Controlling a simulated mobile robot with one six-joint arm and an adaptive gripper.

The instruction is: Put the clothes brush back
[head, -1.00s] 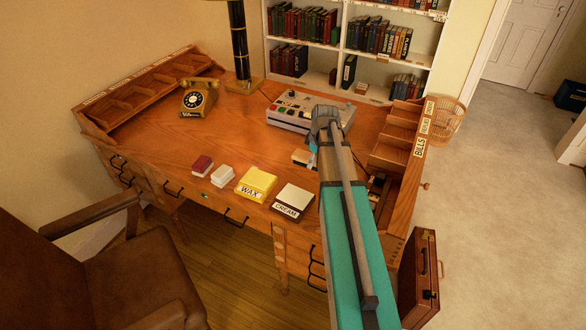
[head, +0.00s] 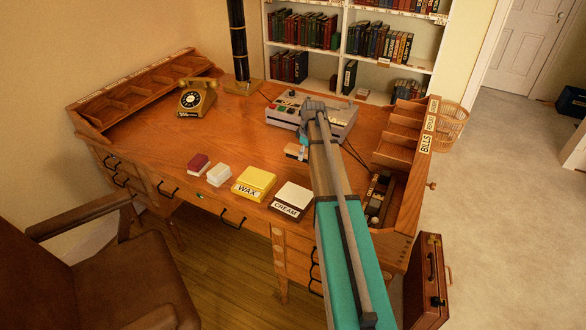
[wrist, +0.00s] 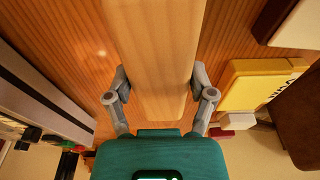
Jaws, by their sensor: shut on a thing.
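The clothes brush has a pale wooden back (wrist: 155,45) that fills the upper middle of the wrist view. My gripper (wrist: 160,82) is shut on it, with one finger on each side. In the head view a small part of the brush (head: 296,152) shows left of my arm, over the desk in front of the grey machine. My gripper (head: 303,144) is small there and partly covered by my arm. The brush's bristles and its exact height over the desk cannot be made out.
A yellow WAX box (head: 254,184) and a CREAM box (head: 292,200) lie near the front edge. The grey machine (head: 285,114) stands behind. On the right are a section holding dark items (head: 377,195) and stepped compartments (head: 396,135) with labels. The left-middle desktop (head: 150,135) is clear.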

